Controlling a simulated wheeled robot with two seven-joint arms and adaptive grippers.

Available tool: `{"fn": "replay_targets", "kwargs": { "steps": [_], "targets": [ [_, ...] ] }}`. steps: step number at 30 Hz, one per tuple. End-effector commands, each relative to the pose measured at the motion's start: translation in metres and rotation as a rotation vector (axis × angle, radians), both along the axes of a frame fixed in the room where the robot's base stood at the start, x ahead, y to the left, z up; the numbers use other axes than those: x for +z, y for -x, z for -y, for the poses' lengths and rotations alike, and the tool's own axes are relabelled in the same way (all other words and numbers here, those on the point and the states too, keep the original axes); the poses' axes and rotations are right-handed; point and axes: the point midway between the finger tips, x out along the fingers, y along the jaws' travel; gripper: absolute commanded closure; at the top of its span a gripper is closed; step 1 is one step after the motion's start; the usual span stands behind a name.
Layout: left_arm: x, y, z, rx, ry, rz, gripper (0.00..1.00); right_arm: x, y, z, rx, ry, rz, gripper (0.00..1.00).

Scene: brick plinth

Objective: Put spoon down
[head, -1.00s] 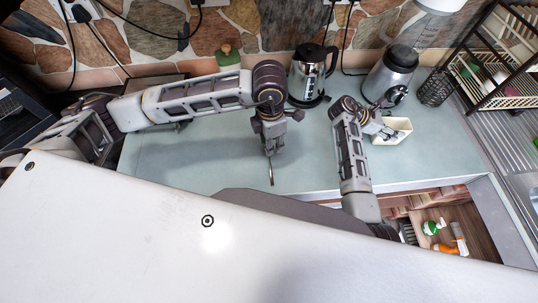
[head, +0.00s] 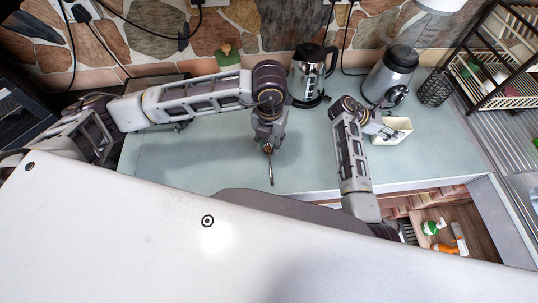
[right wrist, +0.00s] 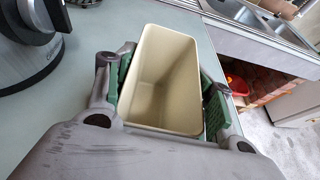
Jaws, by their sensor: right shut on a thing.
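A spoon (head: 271,170) shows in the head view at the front of the pale countertop, its thin handle pointing toward me. My left gripper (head: 268,143) is just above and behind the spoon's far end, pointing down. Its fingers are small and partly hidden, so I cannot tell whether they touch the spoon. My right gripper (head: 384,132) is shut on a cream rectangular container (head: 397,134). In the right wrist view the green-padded fingers of the right gripper (right wrist: 163,88) lie along both sides of the container (right wrist: 165,50), which looks empty.
A kettle (head: 310,72) and a blender (head: 392,72) stand behind my arms. A dish rack (head: 500,75) and sink are at the right. An open drawer (head: 440,228) below the counter holds bottles. The countertop (head: 190,165) left of the spoon is clear.

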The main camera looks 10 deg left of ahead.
Motion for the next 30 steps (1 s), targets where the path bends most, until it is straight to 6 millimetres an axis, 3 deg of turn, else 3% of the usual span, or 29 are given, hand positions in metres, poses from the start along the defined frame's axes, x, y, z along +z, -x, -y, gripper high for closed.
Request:
{"fn": "replay_targets", "kwargs": {
  "steps": [15, 30],
  "targets": [
    [-0.0003, 0.0003, -0.0010, 0.396, -0.004, -0.002, 0.68, -0.0050, 0.0021, 0.0001, -0.001, -0.003, -0.009, 0.71],
    [-0.0003, 0.0003, -0.0009, 0.481, -0.004, -0.003, 0.68, -0.0050, 0.0021, 0.0001, -0.001, -0.003, -0.009, 0.71]
  ]
}}
